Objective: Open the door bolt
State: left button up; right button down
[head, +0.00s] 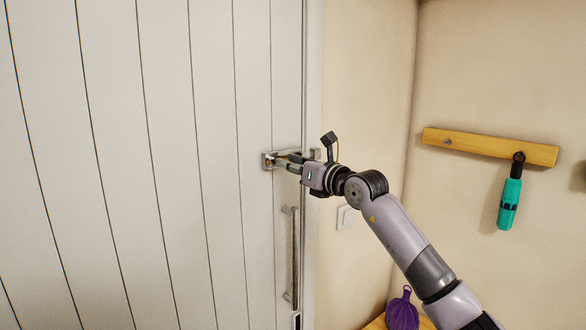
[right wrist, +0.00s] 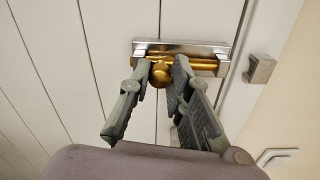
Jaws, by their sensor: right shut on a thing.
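The door bolt (right wrist: 205,45) is a brass rod on a silver plate, mounted on the white door. It also shows small in the head view (head: 267,161). My right gripper (right wrist: 165,70) is shut on the bolt's round brass knob (right wrist: 159,76), with a finger on either side. In the head view my right gripper (head: 284,161) reaches the bolt from the right and partly covers it. The silver keeper (right wrist: 260,68) sits to the right of the plate, with a gap between them. No rod shows across this gap. My left gripper is not in view.
The door (head: 165,130) has vertical boards and a long metal handle (head: 294,258) below the bolt. A light switch (head: 345,217) is on the wall. At the right, a wooden rail (head: 490,146) holds a hanging teal tool (head: 509,203). A purple object (head: 403,312) stands low.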

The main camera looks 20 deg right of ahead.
jog(key=shift+s+a+r, duration=0.15)
jog(key=shift+s+a, duration=0.05)
jog(key=shift+a, duration=0.4)
jog(key=c, duration=1.9)
grip_release()
jog(key=shift+w+d, duration=0.1)
jog(key=shift+d, duration=0.25)
jog(key=o, duration=0.4)
jog(key=shift+w+d+f, duration=0.25)
jog(key=shift+d, duration=0.25)
jog(key=shift+c, duration=0.2)
jog(key=shift+o, duration=0.4)
jog(key=shift+a+r, duration=0.1)
jog(key=shift+a, duration=0.15)
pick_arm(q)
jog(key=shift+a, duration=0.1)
pick_arm(e)
jog(key=v, duration=1.2)
jog(key=shift+s, duration=0.1)
